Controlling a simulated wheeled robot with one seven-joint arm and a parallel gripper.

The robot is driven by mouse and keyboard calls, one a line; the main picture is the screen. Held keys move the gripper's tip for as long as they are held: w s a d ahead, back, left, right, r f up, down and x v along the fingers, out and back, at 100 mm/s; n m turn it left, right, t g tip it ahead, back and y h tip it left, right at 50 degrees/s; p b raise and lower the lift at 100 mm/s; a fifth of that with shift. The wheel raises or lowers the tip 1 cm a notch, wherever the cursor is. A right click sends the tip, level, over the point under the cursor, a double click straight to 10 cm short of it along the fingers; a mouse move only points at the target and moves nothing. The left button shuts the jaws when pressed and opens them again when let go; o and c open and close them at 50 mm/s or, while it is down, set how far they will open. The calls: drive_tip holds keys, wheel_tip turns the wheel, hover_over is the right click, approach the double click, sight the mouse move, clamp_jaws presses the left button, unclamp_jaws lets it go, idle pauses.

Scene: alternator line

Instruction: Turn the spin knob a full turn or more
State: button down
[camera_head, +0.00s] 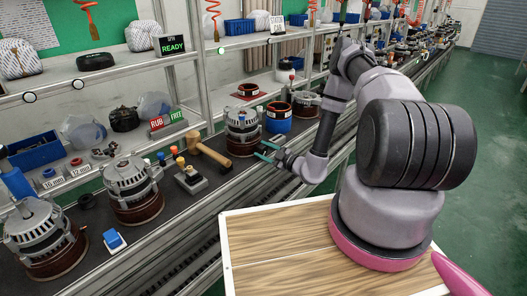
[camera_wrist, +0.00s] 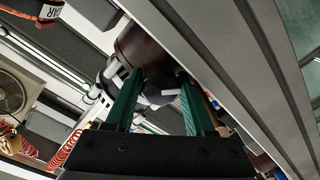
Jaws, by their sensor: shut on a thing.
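An alternator (camera_head: 242,122), silver on top with a reddish-brown base, stands upright on the dark bench. My gripper (camera_head: 261,149) reaches in from the right, at the lower right side of this alternator. In the wrist view its two green fingers (camera_wrist: 158,76) lie either side of a small dark grey knob (camera_wrist: 158,88) with a whitish part, close to the brown cylinder (camera_wrist: 140,45) of the base. The gripper is shut on this knob. The contact is partly hidden by the fingers, and the knob cannot be made out in the head view.
A blue-banded unit (camera_head: 278,118) stands close behind my gripper. A READY display (camera_head: 171,44) is on the shelf. More alternators (camera_head: 133,193) stand nearer on the bench.

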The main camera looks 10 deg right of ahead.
drive_tip(key=shift+s+f, duration=0.1)
drive_tip(key=shift+c, duration=1.4)
unclamp_jaws()
